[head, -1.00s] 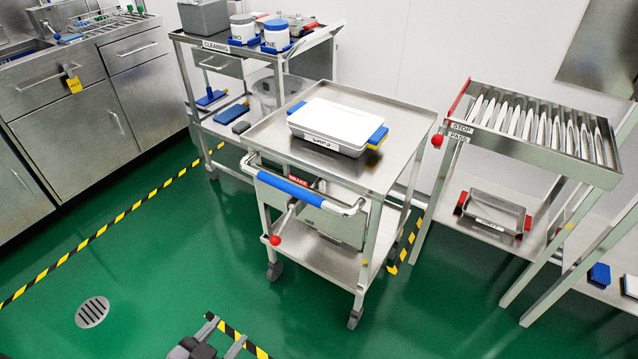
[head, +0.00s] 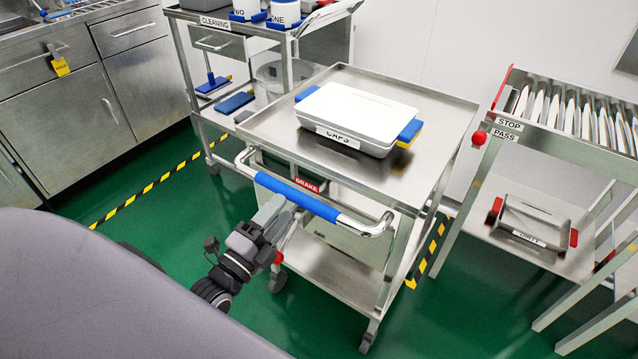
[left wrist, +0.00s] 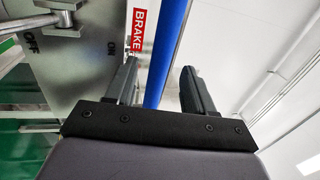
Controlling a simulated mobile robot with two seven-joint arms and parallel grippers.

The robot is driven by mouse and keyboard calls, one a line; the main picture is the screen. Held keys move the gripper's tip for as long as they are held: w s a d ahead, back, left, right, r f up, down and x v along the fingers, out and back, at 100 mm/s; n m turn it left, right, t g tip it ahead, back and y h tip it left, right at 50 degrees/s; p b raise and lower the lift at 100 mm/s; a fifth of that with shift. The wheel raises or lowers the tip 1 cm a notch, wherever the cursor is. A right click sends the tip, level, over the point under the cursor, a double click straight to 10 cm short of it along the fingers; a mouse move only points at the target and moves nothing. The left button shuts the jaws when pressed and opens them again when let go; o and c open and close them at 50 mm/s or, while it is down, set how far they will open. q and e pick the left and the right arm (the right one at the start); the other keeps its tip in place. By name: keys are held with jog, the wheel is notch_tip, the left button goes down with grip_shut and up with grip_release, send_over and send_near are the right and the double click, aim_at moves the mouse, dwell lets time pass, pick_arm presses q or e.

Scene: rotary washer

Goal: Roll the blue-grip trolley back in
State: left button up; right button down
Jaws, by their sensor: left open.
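In the left wrist view the blue grip (left wrist: 166,45) runs between the two open fingers, nearer the left one. A red-knobbed lever (head: 278,257) is partly hidden behind my gripper. My right gripper is not in view.
A rack with a red STOP PASS knob (head: 479,138) stands close to the trolley's right. The cleaning cart (head: 213,42) stands behind left. Yellow-black floor tape (head: 150,187) runs at left, with more (head: 428,255) by the trolley's right. Steel cabinets (head: 70,95) line the left wall.

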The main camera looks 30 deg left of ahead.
aim_at(296, 191)
pick_arm(q)
jog(key=shift+x, duration=3.7)
jog(key=shift+r, duration=0.1)
jog(key=shift+b, duration=0.3)
grip_shut()
